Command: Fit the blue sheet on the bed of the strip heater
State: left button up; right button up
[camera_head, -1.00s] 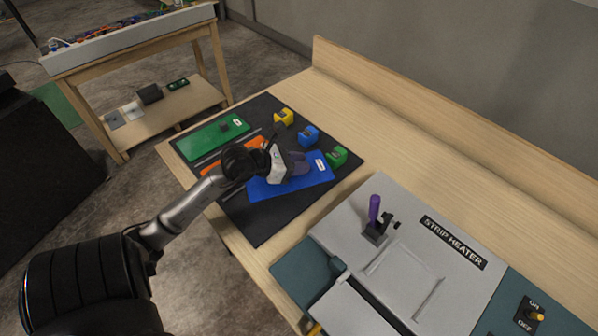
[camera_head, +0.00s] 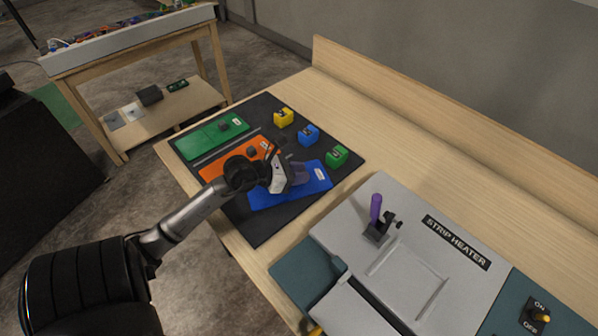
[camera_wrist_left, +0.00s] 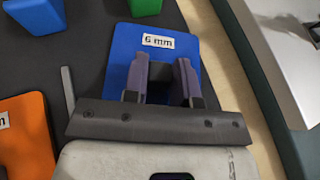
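The blue sheet (camera_head: 310,190) lies over the lower part of the dark mat in the head view. Its "6 mm" label is clear in the left wrist view, where the sheet (camera_wrist_left: 124,45) fills the upper middle. My left gripper (camera_head: 299,174) is over the sheet, its fingers on both sides of a dark knob (camera_wrist_left: 160,82) on it; it looks shut on the knob. I cannot tell whether the sheet touches the mat. The strip heater (camera_head: 455,275) is at lower right, with a framed bed (camera_head: 405,280) and a purple-handled clamp (camera_head: 376,210). My right gripper is not visible.
A green sheet (camera_head: 205,141) and an orange sheet (camera_head: 225,166) lie on the mat (camera_head: 262,226). Yellow (camera_head: 283,117), blue (camera_head: 308,135) and green (camera_head: 337,156) blocks stand along its far side. A switch (camera_head: 537,315) is at the lower right. Bare wood separates mat and heater.

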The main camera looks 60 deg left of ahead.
pick_arm(q)
jog(key=o, duration=0.5)
jog(key=shift+f, duration=0.15)
jog(key=shift+c, duration=0.2)
jog(key=shift+r, duration=0.35)
jog(key=shift+r+p, duration=0.45)
jog(key=shift+r, duration=0.1)
jog(key=v, duration=1)
jog(key=shift+s+f+p, duration=0.15)
jog(key=shift+s+p, duration=0.05)
jog(key=shift+p, duration=0.15)
jog(key=shift+v, duration=0.85)
